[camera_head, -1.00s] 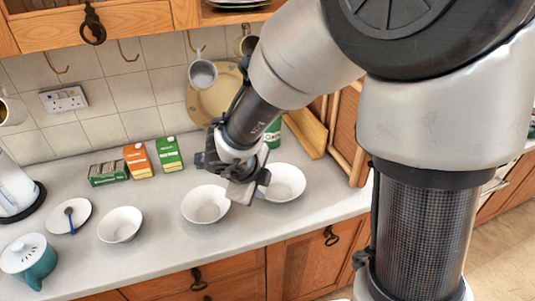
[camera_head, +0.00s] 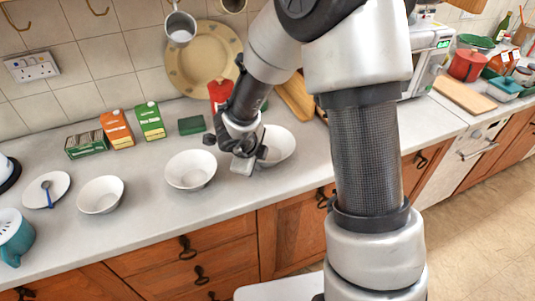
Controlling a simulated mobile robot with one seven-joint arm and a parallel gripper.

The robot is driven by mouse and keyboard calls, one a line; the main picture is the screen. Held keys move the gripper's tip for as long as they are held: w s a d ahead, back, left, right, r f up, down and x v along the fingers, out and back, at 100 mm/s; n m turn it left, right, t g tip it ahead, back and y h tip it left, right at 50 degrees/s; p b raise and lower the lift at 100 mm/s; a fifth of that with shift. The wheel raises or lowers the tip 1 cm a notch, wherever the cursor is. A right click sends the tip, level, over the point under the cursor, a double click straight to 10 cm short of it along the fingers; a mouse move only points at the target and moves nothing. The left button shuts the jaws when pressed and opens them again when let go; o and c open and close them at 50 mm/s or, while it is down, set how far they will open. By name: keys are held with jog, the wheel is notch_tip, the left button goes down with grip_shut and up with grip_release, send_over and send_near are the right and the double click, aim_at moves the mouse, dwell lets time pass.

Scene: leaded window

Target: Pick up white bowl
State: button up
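Three white bowls stand in a row on the grey counter. One bowl (camera_head: 101,196) is at the left, one bowl (camera_head: 190,172) is in the middle, and one bowl (camera_head: 279,146) is at the right. My gripper (camera_head: 243,166) points down between the middle and right bowls, overlapping the left side of the right bowl in the picture. It hides part of that bowl. Whether it touches the bowl, and how far apart the fingers are, I cannot tell. No bowl appears lifted.
Cartons (camera_head: 117,129) and a green block (camera_head: 191,125) stand behind the bowls. A plate with a blue spoon (camera_head: 58,190) and a teal pot (camera_head: 12,238) are at the left. A mug (camera_head: 180,28) hangs above. A wooden board (camera_head: 464,96) lies at the right.

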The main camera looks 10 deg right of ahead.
jog(key=shift+w+d+f, duration=0.15)
jog(key=shift+w+f, duration=0.05)
jog(key=shift+f, duration=0.1)
jog(key=shift+c, duration=0.4)
grip_shut()
jog(key=shift+r, duration=0.1)
dwell(0.8)
